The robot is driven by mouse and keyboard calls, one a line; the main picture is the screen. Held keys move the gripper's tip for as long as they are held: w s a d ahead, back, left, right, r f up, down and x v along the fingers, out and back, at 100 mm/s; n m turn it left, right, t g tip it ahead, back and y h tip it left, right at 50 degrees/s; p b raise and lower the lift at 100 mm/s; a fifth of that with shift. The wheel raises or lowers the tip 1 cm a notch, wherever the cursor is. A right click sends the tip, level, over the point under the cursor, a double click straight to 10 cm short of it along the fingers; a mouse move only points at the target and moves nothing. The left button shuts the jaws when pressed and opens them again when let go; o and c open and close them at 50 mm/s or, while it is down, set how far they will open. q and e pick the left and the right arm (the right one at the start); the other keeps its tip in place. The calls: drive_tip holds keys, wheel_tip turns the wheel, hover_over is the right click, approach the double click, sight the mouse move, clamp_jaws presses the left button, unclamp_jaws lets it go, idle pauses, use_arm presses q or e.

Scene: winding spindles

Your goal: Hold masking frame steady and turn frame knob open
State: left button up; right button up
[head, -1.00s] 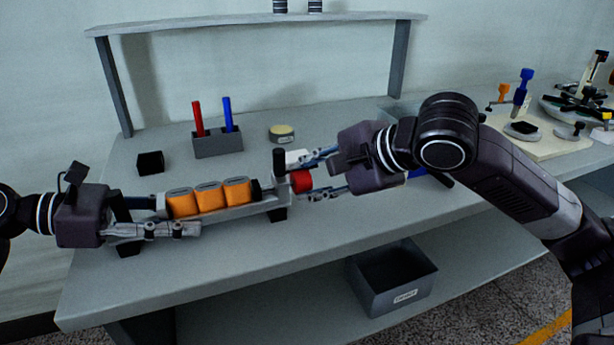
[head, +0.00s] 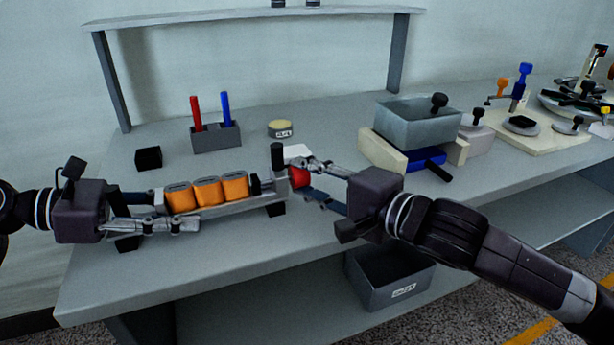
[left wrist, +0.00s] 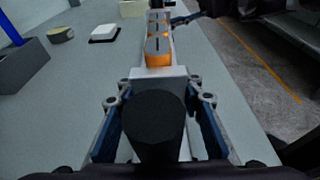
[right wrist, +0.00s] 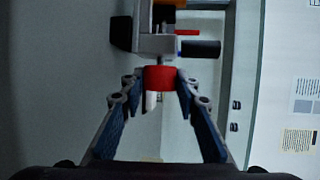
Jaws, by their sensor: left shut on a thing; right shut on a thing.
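The masking frame (head: 232,208) is a long grey holder lying along the bench, with several orange spindles (head: 207,191) in a row in it. My left gripper (head: 178,212) is shut on the frame's left end. In the left wrist view a black post (left wrist: 155,122) stands between its fingers and hides part of the grip. The red frame knob (head: 299,177) is at the frame's right end. My right gripper (head: 303,178) is shut on the knob, and the right wrist view shows the red knob (right wrist: 160,78) between its fingertips.
A holder (head: 216,138) with a red and a blue stick, a black block (head: 148,158) and a round yellow-topped tin (head: 281,129) stand behind the frame. A grey box (head: 417,124) on cream blocks is at right. A dark bin (head: 390,275) sits on the lower shelf.

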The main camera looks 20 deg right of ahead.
sight(306, 174)
drive_tip(key=shift+s+f+t, duration=0.1)
drive_tip(key=shift+t, duration=0.2)
idle(0.4)
drive_tip(key=o, duration=1.2)
drive_tip(key=shift+c, duration=0.2)
drive_tip(key=shift+a+r, duration=0.15)
drive_tip(key=shift+r, duration=5.1)
drive_tip(key=s+d+r, duration=0.5)
drive_tip(key=s+r, duration=0.1)
drive_tip(key=r, duration=0.4)
drive_tip(key=shift+s+d+r, duration=0.15)
drive_tip(key=shift+s+d, duration=0.1)
drive_tip(key=shift+s, duration=0.1)
